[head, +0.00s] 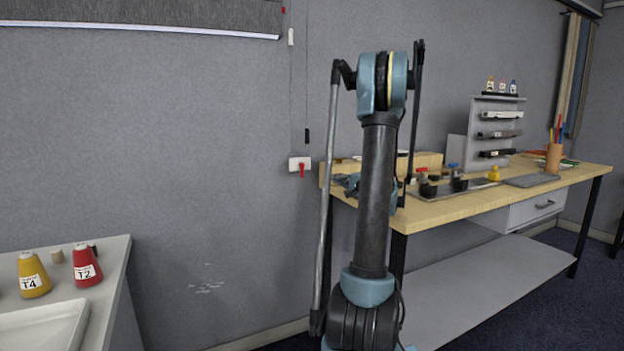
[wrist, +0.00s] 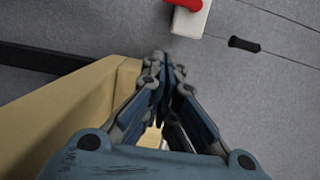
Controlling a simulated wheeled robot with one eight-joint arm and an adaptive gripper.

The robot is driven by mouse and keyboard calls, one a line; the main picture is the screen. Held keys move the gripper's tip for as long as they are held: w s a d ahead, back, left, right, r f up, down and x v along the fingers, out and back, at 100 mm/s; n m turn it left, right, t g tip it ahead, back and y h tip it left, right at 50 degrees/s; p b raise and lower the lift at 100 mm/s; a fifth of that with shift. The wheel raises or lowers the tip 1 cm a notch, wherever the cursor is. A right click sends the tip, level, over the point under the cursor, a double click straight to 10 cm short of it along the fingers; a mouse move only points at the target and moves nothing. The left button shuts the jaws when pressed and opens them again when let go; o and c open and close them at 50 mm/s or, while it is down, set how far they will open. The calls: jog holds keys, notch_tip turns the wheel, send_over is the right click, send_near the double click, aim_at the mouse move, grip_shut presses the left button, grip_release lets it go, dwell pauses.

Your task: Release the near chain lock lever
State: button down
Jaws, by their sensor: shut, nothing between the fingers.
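The chain lock is a small white box on the grey wall with a red lever (head: 302,171) hanging down its front, left of the wooden workbench in the head view. In the wrist view the white box (wrist: 190,20) is at the top, with the red lever (wrist: 181,4) partly cut off by the frame edge. My gripper (wrist: 165,58) is shut and empty, its fingertips a little below the box in the picture and apart from the lever. In the head view my gripper is mostly hidden behind my arm. A second lock is not in view.
Thin chains run up the wall from the lock, with a dark weight (head: 307,136) on one. The wooden workbench (head: 450,207) stands close to the right, and its edge (wrist: 70,105) lies beside my gripper. A grey counter (head: 118,262) with coloured cones is at the left.

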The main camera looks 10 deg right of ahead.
aim_at(302, 170)
jog(key=shift+w+a, duration=0.1)
jog(key=w+a, duration=0.7)
jog(key=a, duration=0.2)
dwell(0.3)
